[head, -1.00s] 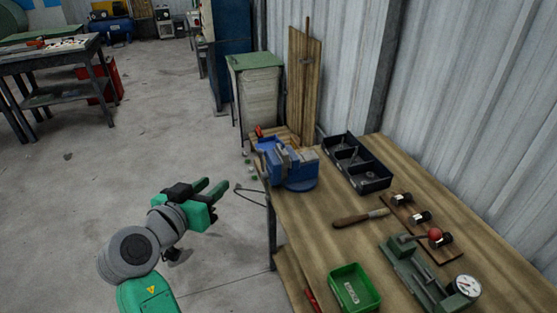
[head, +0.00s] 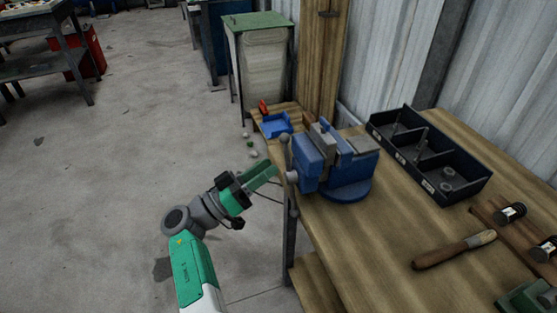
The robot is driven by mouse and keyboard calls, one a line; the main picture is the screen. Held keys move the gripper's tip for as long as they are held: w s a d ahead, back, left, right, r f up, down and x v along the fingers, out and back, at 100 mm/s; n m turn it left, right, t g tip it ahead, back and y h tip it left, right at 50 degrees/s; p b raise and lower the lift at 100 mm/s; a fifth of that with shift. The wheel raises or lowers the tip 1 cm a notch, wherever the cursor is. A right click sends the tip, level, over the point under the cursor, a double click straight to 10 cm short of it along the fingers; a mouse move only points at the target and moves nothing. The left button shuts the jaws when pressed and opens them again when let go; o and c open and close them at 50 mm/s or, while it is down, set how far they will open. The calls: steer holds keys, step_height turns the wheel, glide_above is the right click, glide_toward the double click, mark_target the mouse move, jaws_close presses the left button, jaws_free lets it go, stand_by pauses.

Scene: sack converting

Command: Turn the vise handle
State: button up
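The blue bench vise (head: 345,170) stands on the left end of the wooden workbench, with grey jaws on top. Its grey handle bar (head: 292,205) runs roughly upright across the screw end at the vise's left side, with a rounded knob at its top. My gripper (head: 275,171), with green fingers, is left of the vise, close to the handle. The fingers point right towards it and look parted, with nothing seen between them. I cannot tell whether a fingertip touches the handle.
The workbench (head: 390,225) carries a black divided tray (head: 430,155) right of the vise and a wooden-handled brush (head: 453,250) nearer the front. A small blue tray (head: 275,124) sits behind the vise. A green-topped cabinet (head: 258,65) stands beyond. Floor left of the bench is open.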

mark_target(284, 158)
steer(key=x, duration=0.4)
steer(key=shift+w+d, duration=0.1)
jaws_close()
